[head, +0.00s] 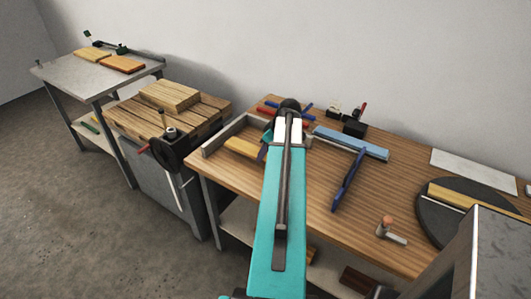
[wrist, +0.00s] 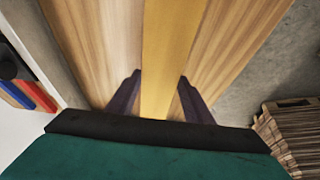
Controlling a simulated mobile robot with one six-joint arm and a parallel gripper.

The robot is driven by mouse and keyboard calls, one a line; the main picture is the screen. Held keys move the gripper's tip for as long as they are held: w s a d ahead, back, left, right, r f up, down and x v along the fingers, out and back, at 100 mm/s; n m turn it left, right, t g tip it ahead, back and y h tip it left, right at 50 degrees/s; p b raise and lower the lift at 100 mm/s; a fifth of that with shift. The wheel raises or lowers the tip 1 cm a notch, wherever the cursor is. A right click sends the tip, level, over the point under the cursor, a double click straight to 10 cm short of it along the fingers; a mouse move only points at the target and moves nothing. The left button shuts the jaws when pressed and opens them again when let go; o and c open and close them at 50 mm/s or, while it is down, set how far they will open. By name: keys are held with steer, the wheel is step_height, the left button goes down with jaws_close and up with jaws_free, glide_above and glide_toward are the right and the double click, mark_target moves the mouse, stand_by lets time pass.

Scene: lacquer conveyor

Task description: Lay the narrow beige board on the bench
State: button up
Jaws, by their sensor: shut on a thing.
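The narrow beige board (head: 243,147) shows yellowish at the left end of the wooden bench (head: 310,187) in the head view, partly hidden by my arm. In the wrist view the board (wrist: 168,60) runs lengthwise between my two dark fingers. My gripper (wrist: 160,82) is shut on it; in the head view the gripper (head: 263,153) is mostly hidden behind my teal arm. The bench top (wrist: 95,50) shows on both sides of the board. The board is low over the bench or on it; I cannot tell whether it touches.
A pale corner fence (head: 226,131) borders the bench's left end. Red and blue clamps (head: 300,112), a light blue bar (head: 352,142) and a hammer (head: 390,231) lie on the bench. A dark disc (head: 437,222) carries another yellow board. The bench middle has free room.

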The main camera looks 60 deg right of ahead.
steer(key=shift+w+d+f+p, duration=0.1)
steer(key=shift+w+d+p, duration=0.1)
steer(key=shift+w+d, duration=0.35)
steer(key=shift+w+d+p, duration=0.15)
steer(key=shift+w+d, duration=0.2)
steer(key=shift+d, duration=0.4)
steer(key=shift+f, duration=0.15)
steer(key=shift+f+p, duration=0.75)
steer(key=shift+f, duration=0.85)
steer(key=shift+f, duration=0.2)
steer(key=o, duration=1.2)
steer(key=shift+r, duration=0.25)
steer(key=shift+b+v, duration=1.3)
steer(key=shift+v, duration=4.7)
steer(key=shift+o, duration=0.6)
